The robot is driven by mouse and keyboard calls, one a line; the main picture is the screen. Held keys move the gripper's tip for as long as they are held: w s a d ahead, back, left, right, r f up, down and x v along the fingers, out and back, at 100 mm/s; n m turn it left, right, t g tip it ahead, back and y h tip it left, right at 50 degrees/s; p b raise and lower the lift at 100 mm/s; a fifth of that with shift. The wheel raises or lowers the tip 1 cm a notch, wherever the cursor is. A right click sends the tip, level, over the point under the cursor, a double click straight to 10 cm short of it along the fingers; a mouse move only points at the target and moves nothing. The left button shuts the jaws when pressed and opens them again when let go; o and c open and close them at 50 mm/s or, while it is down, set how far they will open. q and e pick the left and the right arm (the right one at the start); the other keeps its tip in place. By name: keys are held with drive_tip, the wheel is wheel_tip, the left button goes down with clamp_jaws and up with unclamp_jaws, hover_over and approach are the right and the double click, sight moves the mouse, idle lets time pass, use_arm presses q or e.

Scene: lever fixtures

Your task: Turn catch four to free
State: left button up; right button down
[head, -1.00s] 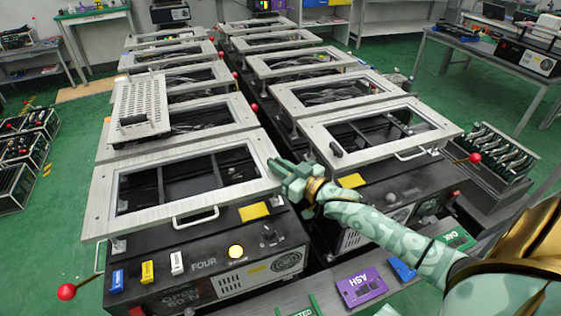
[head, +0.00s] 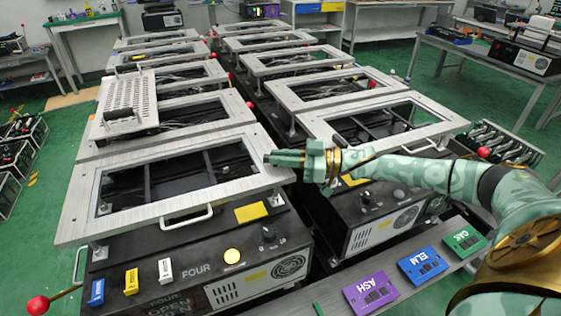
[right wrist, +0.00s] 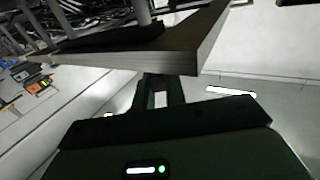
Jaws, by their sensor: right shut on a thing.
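Fixture four (head: 196,270) stands at the front left, a black box marked FOUR under a grey framed lid (head: 140,225) with a bar handle (head: 183,215). A lever with a red ball (head: 38,305) sticks out at its front left. Which part is the catch I cannot tell. My right gripper (head: 276,158) is at the right edge of the lid, shut on the lid's edge as far as I can see. In the right wrist view its fingers (right wrist: 163,90) meet the underside of a flat plate; the contact is dark. My left gripper is not in view.
A similar lidded fixture (head: 375,195) stands close on the right, under my right arm. More fixtures run back in two rows. A perforated plate (head: 128,100) lies on the left row. Purple ASH (head: 370,292), blue ELM (head: 422,265) and green OAK (head: 465,240) plates lie in front.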

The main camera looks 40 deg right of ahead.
idle(0.4)
drive_tip(key=c, duration=1.4)
unclamp_jaws()
drive_tip(key=shift+w, duration=0.1)
drive_tip(key=shift+c, duration=0.2)
drive_tip(key=p+v, duration=0.2)
drive_tip(key=v, duration=1.4)
drive_tip(key=shift+p, duration=0.4)
drive_tip(key=shift+d, duration=0.15)
